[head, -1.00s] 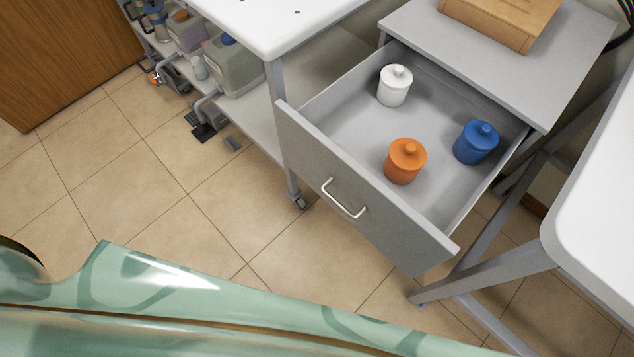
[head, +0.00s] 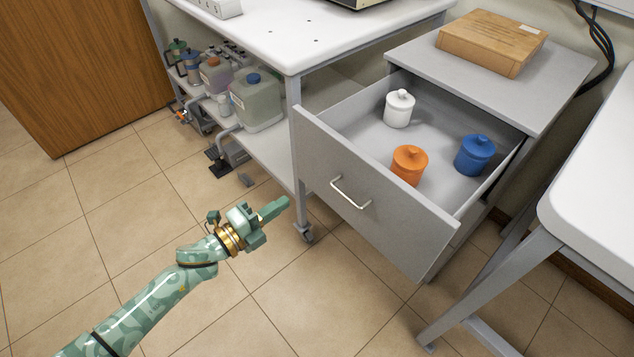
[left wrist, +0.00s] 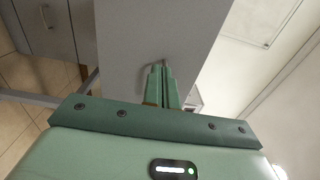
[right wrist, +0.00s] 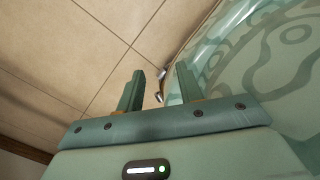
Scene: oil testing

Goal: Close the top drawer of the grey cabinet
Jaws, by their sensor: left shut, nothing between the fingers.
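The grey cabinet (head: 490,85) stands at the right in the head view. Its top drawer (head: 375,190) is pulled well out, with a silver bar handle (head: 350,194) on its front. In the drawer stand a white lidded jar (head: 398,110), an orange one (head: 408,166) and a blue one (head: 474,156). My left gripper (head: 286,204) is shut and empty, to the left of the drawer front and apart from it. Its closed fingers (left wrist: 161,85) also show in the left wrist view. My right gripper (right wrist: 159,88) is open and empty in the right wrist view.
A white table (head: 310,35) on grey legs stands left of the drawer, with bottles and canisters (head: 255,103) on its lower shelf. Another white table (head: 600,170) is close on the right. A wooden box (head: 492,42) lies on the cabinet. The tiled floor before the drawer is clear.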

